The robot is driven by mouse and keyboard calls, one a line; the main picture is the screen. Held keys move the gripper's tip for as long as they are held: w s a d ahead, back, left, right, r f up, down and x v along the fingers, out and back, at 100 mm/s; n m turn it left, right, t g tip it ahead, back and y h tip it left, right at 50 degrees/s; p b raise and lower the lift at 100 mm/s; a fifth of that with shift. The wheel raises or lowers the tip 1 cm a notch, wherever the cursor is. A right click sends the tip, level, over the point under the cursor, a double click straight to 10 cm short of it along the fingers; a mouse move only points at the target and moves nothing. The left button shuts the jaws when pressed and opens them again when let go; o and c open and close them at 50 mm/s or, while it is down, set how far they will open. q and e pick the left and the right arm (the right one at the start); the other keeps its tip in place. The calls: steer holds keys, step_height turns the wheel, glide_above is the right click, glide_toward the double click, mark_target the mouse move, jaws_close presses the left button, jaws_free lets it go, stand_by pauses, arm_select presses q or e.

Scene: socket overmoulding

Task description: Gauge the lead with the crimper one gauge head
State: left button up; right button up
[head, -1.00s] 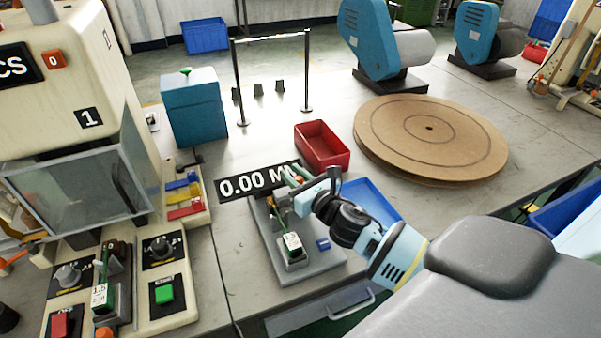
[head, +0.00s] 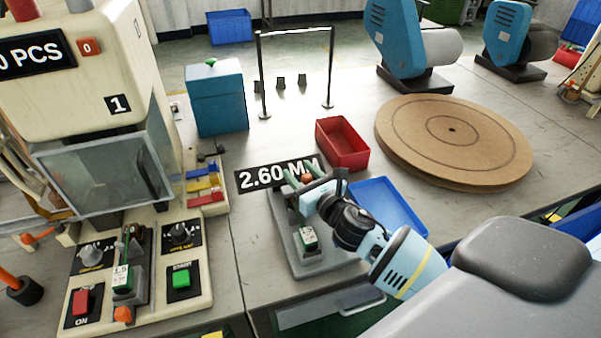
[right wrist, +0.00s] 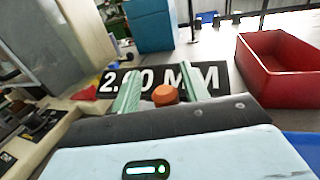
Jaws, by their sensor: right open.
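The gauge on the bench has a grey base (head: 328,262) and a black display (head: 262,177) that reads 2.60 MM. The display also shows in the right wrist view (right wrist: 213,77), partly covered. A small green-and-white labelled piece (head: 309,238) stands on the base. My right gripper (head: 304,180) is at the gauge, in front of the display. Its green fingers are open, with an orange knob (right wrist: 165,95) showing between them; I cannot tell whether they touch it. I cannot make out a lead between the fingers. My left gripper is not in view.
The cream press (head: 60,120) with its control panel stands at left. A red bin (head: 343,150) and a blue tray (head: 395,207) lie behind and right of the gauge. A large brown disc (head: 470,140) is at right. Bare bench shows between press and gauge.

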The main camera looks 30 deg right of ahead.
steer(key=s, duration=0.7)
steer(key=shift+s, duration=0.3)
stand_by(0.3)
